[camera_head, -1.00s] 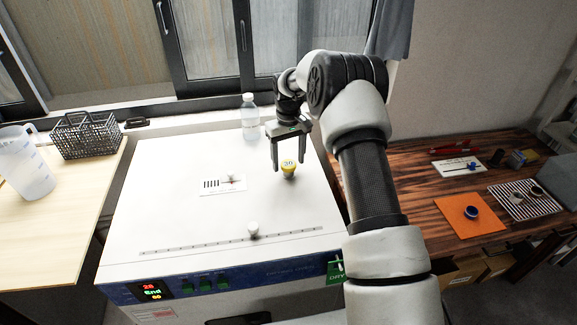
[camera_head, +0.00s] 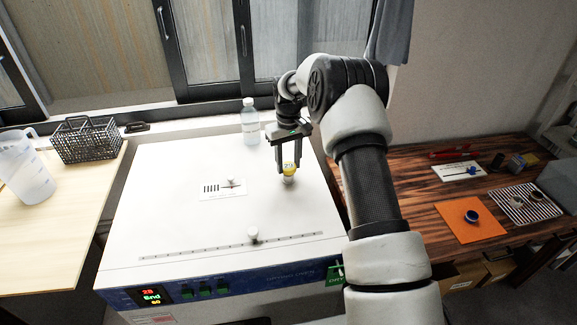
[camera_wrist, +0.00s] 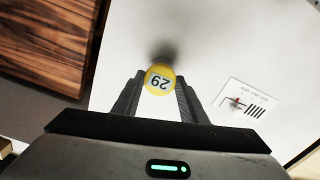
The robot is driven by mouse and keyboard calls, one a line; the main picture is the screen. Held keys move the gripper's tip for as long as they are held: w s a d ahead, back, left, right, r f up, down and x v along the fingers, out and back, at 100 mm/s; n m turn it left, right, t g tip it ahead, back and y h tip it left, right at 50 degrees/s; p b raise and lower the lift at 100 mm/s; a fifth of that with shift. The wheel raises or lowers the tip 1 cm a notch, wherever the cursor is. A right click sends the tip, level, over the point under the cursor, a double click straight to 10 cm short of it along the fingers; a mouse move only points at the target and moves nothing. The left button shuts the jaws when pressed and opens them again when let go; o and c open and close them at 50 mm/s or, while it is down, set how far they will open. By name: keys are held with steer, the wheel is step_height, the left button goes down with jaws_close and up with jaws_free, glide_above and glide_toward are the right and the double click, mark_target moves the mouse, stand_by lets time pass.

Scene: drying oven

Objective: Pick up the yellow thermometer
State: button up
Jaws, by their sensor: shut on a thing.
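The yellow thermometer (camera_head: 289,169) is a small round-faced piece with a dark number on its face and a pale lower part. It is at the right rear of the white oven top (camera_head: 190,225). My gripper (camera_head: 288,168) reaches down from above with one finger on each side of it and is shut on it. In the wrist view, the thermometer (camera_wrist: 159,79) sits between my fingertips (camera_wrist: 160,84), its face reading 29. I cannot tell whether its base still touches the oven top.
A clear bottle (camera_head: 250,122) stands behind my gripper on the oven. A white knob (camera_head: 253,233) and a label plate (camera_head: 222,188) are on the top. A black basket (camera_head: 87,140) and a jug (camera_head: 27,170) stand on the left table. A wooden desk (camera_head: 400,185) is at the right.

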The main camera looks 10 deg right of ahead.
step_height(320, 180, up, 27)
steer(key=p, duration=0.2)
steer(key=shift+p, duration=0.3)
stand_by(0.9)
steer(key=shift+s, duration=0.1)
